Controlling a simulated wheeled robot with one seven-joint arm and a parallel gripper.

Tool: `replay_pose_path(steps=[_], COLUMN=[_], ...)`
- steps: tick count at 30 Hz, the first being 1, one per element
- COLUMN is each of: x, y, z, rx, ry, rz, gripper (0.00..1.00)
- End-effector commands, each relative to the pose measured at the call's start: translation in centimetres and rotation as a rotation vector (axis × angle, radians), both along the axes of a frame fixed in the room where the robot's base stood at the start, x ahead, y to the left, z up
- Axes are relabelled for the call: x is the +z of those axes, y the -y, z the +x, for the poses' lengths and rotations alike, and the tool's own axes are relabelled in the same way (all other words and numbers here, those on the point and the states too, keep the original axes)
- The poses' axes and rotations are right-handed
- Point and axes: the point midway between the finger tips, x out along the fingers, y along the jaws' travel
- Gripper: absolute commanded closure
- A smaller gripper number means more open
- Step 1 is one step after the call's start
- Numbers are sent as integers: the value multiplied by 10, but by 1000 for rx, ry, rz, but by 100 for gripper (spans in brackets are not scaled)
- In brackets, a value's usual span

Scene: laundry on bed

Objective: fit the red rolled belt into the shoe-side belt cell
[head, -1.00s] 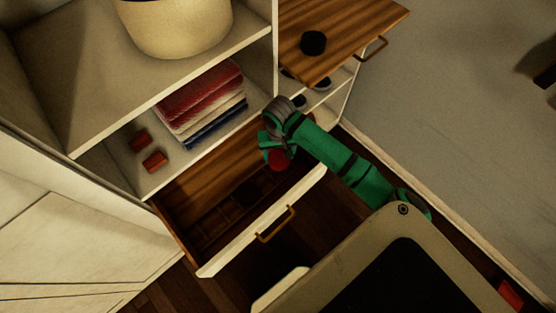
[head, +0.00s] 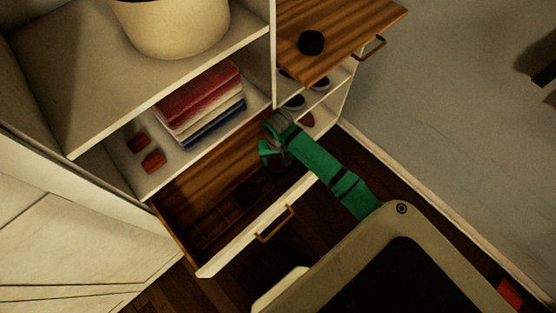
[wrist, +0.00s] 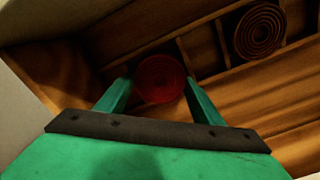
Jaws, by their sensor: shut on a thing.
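The red rolled belt (wrist: 160,79) sits between the two green fingers of my gripper (wrist: 158,84) in the wrist view, and the gripper is shut on it. In the head view my gripper (head: 272,156) is lowered into the right end of the open drawer (head: 236,246), on the side toward the shoes, and hides the belt. Thin wooden dividers (wrist: 187,66) show beside the belt in the wrist view. I cannot tell whether the belt touches the cell floor.
A dark rolled belt (wrist: 259,33) lies in another cell. Shoes (head: 293,102) stand on shelves to the right, under a wooden pull-out board (head: 340,35) bearing a black roll (head: 311,42). Folded cloths (head: 200,98) and two small red items (head: 153,161) lie on the shelf above the drawer.

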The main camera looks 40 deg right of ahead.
Motion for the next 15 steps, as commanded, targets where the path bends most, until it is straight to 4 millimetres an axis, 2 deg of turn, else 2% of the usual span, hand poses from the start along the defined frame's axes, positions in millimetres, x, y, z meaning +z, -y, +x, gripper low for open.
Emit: replay_pose_path(steps=[11,12,14,15], x=[-8,-8,-8,-8], y=[0,0,0,0], z=[0,0,0,0], rx=[0,0,0,0], ry=[-1,-1,-1,-1], rz=[0,0,0,0], gripper=[69,37,22,20])
